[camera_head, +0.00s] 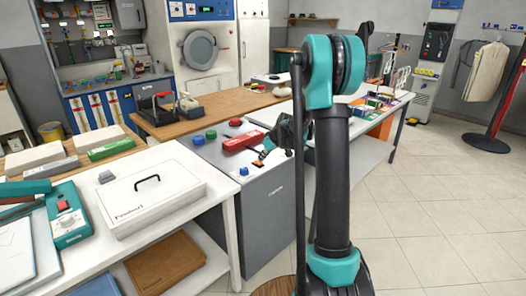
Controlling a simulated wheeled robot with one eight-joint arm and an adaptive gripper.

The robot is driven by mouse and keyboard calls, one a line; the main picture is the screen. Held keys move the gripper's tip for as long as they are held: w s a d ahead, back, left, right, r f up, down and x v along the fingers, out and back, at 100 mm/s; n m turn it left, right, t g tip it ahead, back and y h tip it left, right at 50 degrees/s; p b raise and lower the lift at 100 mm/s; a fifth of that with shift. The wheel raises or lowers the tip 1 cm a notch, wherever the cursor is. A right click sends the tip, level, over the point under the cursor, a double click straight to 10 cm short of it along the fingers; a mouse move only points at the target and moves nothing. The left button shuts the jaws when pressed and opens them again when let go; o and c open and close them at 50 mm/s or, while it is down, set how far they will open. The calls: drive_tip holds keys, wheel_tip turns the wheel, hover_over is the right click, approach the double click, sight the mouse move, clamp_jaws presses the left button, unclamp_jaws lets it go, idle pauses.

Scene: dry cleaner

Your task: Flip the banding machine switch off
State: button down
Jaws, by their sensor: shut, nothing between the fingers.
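A grey cabinet machine (275,205), seemingly the banding machine, stands between the white tables. Its top carries a small orange-red switch (258,164) near the front edge; I cannot tell which way it is flipped. My gripper (263,154) is shut and empty, pointing down just above and beside this switch. Whether the fingertips touch it is too small to tell. My arm comes down from the right and hides part of the machine's right side.
Open floor (440,220) lies at right.

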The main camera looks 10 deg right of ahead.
sight(261, 164)
drive_tip(key=shift+s+f, duration=0.1)
drive_tip(key=shift+f, duration=0.35)
drive_tip(key=shift+s+d+f+t+y, duration=0.25)
drive_tip(key=shift+f+t+y, duration=0.2)
drive_tip(key=shift+f, duration=0.2)
drive_tip(key=shift+s+d+f+t+y, duration=0.15)
drive_tip(key=shift+f+t+y, duration=0.35)
drive_tip(key=shift+t, duration=0.35)
drive_tip(key=shift+r, duration=0.35)
drive_tip(key=shift+r, duration=0.6)
drive_tip(key=shift+r, duration=0.1)
